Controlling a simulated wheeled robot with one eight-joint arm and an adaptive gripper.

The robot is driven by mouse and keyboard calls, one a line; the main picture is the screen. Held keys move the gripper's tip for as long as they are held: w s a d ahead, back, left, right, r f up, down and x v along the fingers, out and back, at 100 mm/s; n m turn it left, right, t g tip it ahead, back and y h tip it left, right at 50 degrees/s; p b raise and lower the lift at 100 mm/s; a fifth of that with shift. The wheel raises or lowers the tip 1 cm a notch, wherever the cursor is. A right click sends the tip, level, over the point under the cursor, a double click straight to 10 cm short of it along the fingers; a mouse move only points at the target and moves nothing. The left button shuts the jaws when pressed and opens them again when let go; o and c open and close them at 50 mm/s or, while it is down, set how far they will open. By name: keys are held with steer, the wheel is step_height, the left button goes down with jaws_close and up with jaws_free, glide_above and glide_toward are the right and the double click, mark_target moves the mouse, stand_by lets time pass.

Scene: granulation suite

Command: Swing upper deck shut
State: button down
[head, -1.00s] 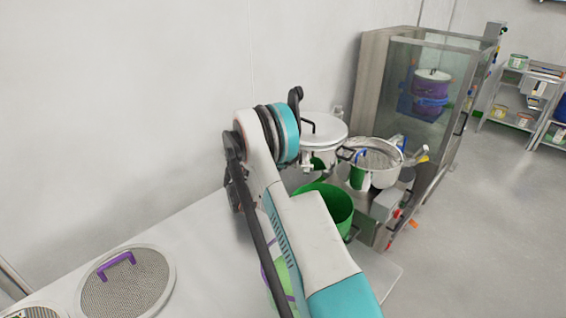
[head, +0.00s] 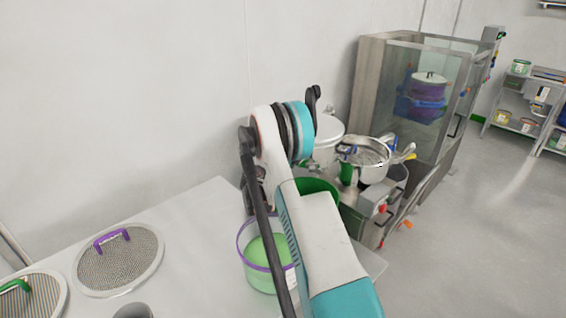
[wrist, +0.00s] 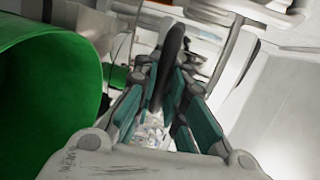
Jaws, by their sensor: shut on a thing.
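My gripper (wrist: 168,84) is shut on a dark upright handle (wrist: 173,42) in the wrist view. What that handle belongs to cannot be made out there. In the head view my arm hides the gripper. A round steel deck (head: 374,172) with a mesh-like top and dark side handle stands right of my arm, over the grey machine base; I take it for the upper deck. It looks slightly tilted, and I cannot tell whether it is seated. A white lidded vessel (head: 327,130) stands behind it to the left.
A green bin (head: 322,187) stands beside my arm and fills the left of the wrist view (wrist: 45,95). A purple-rimmed bucket (head: 258,271) and mesh screens (head: 118,262) are on the left bench. A glass-fronted cabinet (head: 400,75) stands behind.

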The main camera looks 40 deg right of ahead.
steer(key=shift+s+d+n+t, duration=0.15)
steer(key=shift+s+n+t, duration=0.2)
steer(key=shift+s, duration=0.65)
steer(key=c, duration=1.7)
jaws_free()
steer(key=shift+o, duration=0.2)
steer(key=shift+r, duration=0.1)
